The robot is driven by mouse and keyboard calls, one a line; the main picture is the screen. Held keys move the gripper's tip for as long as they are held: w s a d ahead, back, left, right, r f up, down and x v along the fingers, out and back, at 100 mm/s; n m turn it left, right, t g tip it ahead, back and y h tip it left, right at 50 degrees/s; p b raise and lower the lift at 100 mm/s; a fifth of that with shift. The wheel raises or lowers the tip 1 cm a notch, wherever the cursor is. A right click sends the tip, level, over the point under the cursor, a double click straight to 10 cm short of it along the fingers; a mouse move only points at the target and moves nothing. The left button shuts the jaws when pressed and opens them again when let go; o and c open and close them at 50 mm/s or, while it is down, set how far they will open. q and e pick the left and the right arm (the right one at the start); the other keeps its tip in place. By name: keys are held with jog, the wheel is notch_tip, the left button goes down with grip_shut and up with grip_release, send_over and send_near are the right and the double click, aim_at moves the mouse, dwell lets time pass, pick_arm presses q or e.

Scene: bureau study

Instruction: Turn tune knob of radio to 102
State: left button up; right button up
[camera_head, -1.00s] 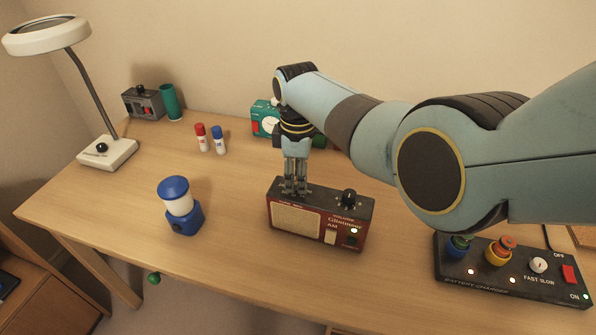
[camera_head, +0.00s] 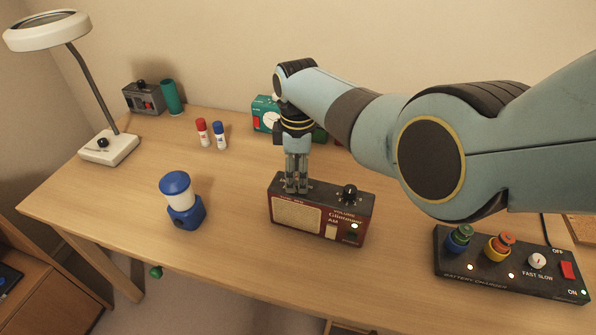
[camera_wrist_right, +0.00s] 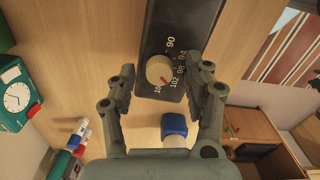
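The radio (camera_head: 345,222) is a dark box with a red front and a beige speaker grille, standing upright on the desk. Its tune knob (camera_wrist_right: 158,69) is pale with a red mark, seen from above in the right wrist view. Numbers from 90 to 106 curve around it. The red mark points to the lower right, near 102 and 106; the exact reading is hard to tell. My right gripper (camera_head: 296,190) points down over the radio's top left. In the wrist view its fingers (camera_wrist_right: 160,82) are spread on both sides of the knob, with gaps visible. My left gripper is out of view.
A volume knob (camera_head: 350,193) stands on the radio's right end. A blue lantern (camera_head: 184,205) is to the left, a battery charger (camera_head: 510,268) to the right. Desk between lantern and radio is clear.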

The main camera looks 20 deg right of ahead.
jog(key=shift+r, duration=0.2)
notch_tip(320, 180, up, 12)
jog(key=shift+f, duration=0.2)
jog(key=shift+s+f, duration=0.1)
dwell(0.5)
